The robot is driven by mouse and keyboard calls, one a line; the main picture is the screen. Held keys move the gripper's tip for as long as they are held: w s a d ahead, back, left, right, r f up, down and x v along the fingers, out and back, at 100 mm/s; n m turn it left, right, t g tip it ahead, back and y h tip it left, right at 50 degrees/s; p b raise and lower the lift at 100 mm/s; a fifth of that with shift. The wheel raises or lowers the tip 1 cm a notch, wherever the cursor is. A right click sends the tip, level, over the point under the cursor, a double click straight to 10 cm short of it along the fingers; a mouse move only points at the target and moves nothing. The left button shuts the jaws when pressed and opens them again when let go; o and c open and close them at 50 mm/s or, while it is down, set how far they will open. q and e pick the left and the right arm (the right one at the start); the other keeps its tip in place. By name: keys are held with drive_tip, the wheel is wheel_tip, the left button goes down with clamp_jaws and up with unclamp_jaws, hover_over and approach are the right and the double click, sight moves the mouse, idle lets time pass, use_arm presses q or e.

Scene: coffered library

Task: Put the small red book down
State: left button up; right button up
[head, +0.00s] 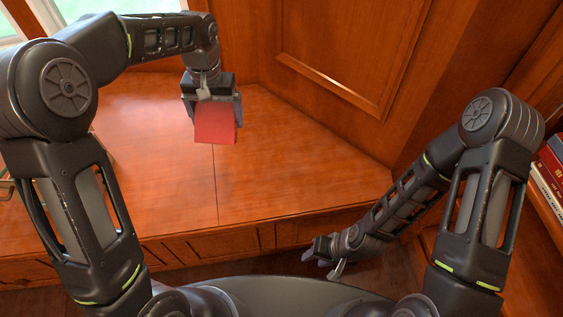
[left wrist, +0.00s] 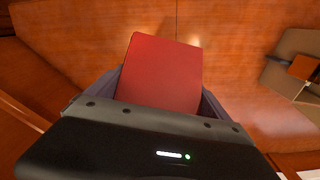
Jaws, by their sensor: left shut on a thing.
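The small red book (head: 215,126) is held in my left gripper (head: 212,108), over the wooden window seat (head: 170,185). The gripper points down and its jaws are shut on the book's upper part. In the left wrist view the red book (left wrist: 162,74) stands out from between the two dark fingers of the left gripper (left wrist: 160,95), with wood behind it. I cannot tell whether its lower edge touches the wood. My right gripper (head: 322,250) is low in front of the seat's front edge, with nothing seen in it; its jaw opening is unclear.
The seat top is bare around the book, with a seam running through it. Wood panelling (head: 350,50) rises behind and to the right. Several books (head: 551,170) stand on a shelf at the far right. A window (head: 75,8) is at the upper left.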

use_arm(q)
drive_tip(key=s+d+f+m+t+h+b, duration=0.2)
drive_tip(key=d+f+m+h+b, duration=0.5)
drive_tip(key=f+m+b, duration=0.4)
drive_tip(key=m+h, duration=0.1)
drive_tip(key=m, duration=0.3)
drive_tip(key=shift+b, duration=0.3)
wheel_tip(320, 180, down, 6)
drive_tip(key=b, duration=0.1)
drive_tip(key=shift+f, duration=0.15)
drive_tip(key=shift+f, duration=0.1)
drive_tip(key=shift+f+b, duration=0.45)
drive_tip(key=shift+f, duration=1.3)
